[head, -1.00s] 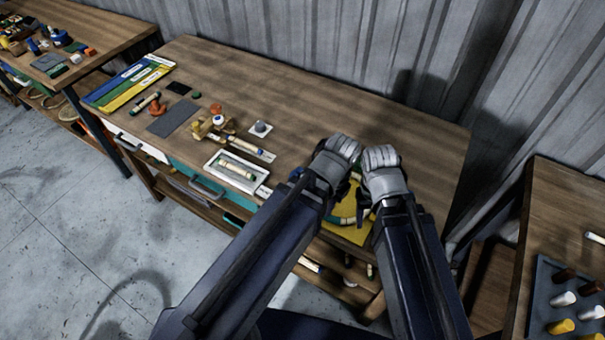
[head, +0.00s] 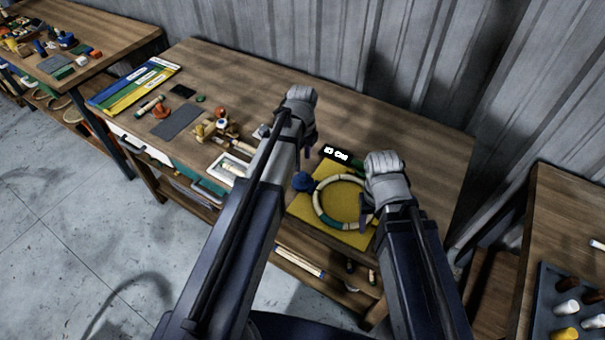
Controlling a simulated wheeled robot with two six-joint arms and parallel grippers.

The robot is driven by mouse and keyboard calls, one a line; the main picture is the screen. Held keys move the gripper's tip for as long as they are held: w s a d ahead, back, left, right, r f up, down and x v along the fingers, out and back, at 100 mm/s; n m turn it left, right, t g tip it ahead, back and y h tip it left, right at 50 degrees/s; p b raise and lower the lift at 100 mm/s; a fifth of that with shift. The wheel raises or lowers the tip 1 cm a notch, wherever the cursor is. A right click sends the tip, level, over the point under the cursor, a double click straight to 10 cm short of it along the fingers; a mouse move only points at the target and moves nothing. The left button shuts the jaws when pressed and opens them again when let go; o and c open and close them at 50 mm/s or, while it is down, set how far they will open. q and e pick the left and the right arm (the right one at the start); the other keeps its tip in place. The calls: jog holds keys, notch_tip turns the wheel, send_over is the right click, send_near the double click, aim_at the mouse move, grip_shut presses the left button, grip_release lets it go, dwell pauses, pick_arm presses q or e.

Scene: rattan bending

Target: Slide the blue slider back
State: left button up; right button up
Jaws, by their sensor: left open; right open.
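A blue slider (head: 302,182) sits at the upper left edge of a yellow board (head: 302,210) on the workbench. A ring of pale and green segments (head: 323,212) lies on the board, with the slider just outside its left side. My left gripper (head: 306,140) is open and empty above the bench, behind and apart from the slider. My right gripper (head: 372,200) is open at the right side of the ring and hides part of it. I cannot tell whether it touches the ring.
A small black display (head: 336,154) stands behind the board. To the left are a white tray (head: 231,167), a grey mat (head: 178,121) and coloured strips (head: 133,86). The bench's back right is clear. A side table (head: 560,215) stands at right.

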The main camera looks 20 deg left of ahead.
aim_at(302, 174)
pick_arm(q)
jog(key=shift+f+b, duration=3.95)
pick_arm(e)
jog(key=shift+f, duration=3.95)
pick_arm(q)
jog(key=shift+c, duration=0.2)
grip_shut()
